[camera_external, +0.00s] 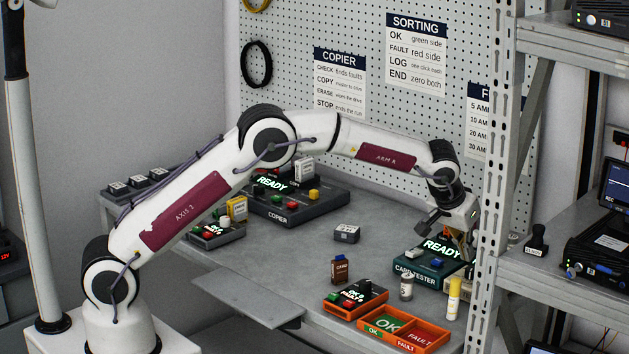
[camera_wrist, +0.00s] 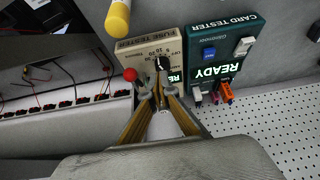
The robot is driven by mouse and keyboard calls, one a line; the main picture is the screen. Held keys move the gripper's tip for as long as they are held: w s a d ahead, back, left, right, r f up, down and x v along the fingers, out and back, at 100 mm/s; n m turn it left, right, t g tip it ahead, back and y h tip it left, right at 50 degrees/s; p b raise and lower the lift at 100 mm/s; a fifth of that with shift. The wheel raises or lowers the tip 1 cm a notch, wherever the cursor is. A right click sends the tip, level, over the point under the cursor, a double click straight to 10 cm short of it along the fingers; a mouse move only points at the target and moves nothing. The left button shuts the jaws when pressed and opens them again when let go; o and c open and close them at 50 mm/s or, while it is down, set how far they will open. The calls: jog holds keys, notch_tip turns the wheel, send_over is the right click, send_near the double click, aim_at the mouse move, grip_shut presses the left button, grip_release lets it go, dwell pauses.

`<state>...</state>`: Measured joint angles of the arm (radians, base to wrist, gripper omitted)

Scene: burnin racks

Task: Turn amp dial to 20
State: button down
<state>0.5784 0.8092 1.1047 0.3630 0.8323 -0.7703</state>
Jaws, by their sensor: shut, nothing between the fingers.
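The beige fuse tester (camera_wrist: 142,52) stands beside the teal card tester in the wrist view. Its black amp dial (camera_wrist: 162,63) sits on its face among small printed numbers; I cannot read the dial's setting surely. A red ball-ended part (camera_wrist: 130,74) is at the tester's edge. My gripper (camera_wrist: 153,88) is shut and empty, with its fingertips close to the dial; I cannot tell whether they touch it.
The card tester (camera_external: 431,267) reads READY and stands close by. A yellow-capped bottle (camera_external: 453,300), a small jar (camera_external: 406,287) and an orange sorting tray (camera_external: 430,326) are in front. The rack post (camera_external: 497,190) rises just right of my gripper. The table's middle is fairly clear.

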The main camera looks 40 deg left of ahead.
aim_at(467, 278)
jog(key=shift+r, duration=0.55)
jog(key=shift+a+r, duration=0.35)
jog(key=shift+r, duration=0.15)
jog(key=shift+f, duration=0.15)
jog(key=shift+f, duration=3.35)
jog(key=shift+w, duration=0.4)
